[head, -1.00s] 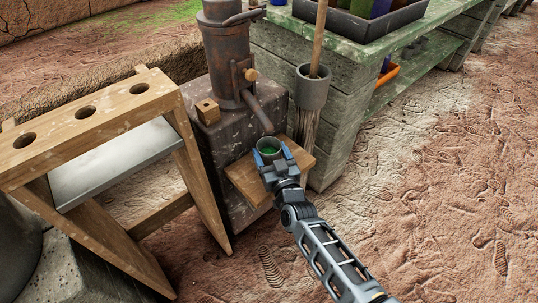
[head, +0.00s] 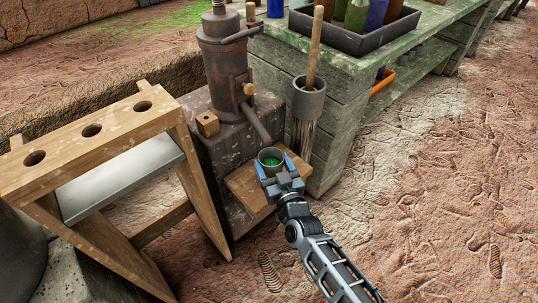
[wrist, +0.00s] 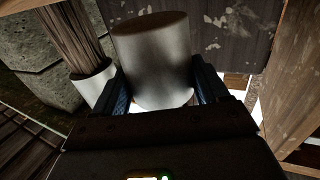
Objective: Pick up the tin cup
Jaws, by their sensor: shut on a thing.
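The tin cup (head: 270,155) is small and grey with something green inside. It is upright at the wooden ledge (head: 243,185), below the spout of the rusty metal vessel. My gripper (head: 273,168) is shut on the cup, with one blue finger on each side of it. In the wrist view the cup (wrist: 153,57) is a pale metal cylinder between the two fingers (wrist: 163,88). I cannot tell whether the cup still touches the ledge.
The rusty vessel (head: 223,70) and its spout stand just behind the cup on a dark block. A holder with a brush (head: 308,100) hangs to the right on the green bench (head: 350,65). A wooden rack with holes (head: 91,131) stands to the left. The ground at right is clear.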

